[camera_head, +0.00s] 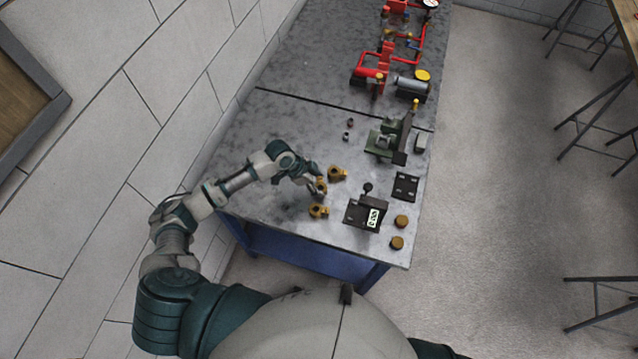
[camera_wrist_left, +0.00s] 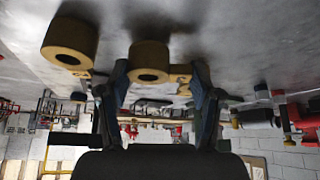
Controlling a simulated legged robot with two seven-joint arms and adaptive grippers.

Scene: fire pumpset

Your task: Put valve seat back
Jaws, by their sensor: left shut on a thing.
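My left gripper (camera_head: 318,189) is over the grey metal table and shut on a small brass fitting (camera_head: 321,186), which I take to be the valve seat. In the left wrist view my left gripper (camera_wrist_left: 163,78) has one finger on each side of this brass ring-shaped fitting (camera_wrist_left: 150,58), whose round hole faces the camera. The fingers partly hide it, and I cannot tell whether it touches the table. A similar brass fitting (camera_head: 337,173) lies just beyond the gripper, and another (camera_head: 318,210) lies just nearer. One brass ring (camera_wrist_left: 70,42) also shows beside the held one. My right gripper is not in view.
A black device with a display (camera_head: 367,213) and a black plate (camera_head: 405,186) are right of the gripper. Two brown round caps (camera_head: 401,221) sit near the right edge. A green vise-like machine (camera_head: 390,138) and red pump piping (camera_head: 385,65) stand farther back.

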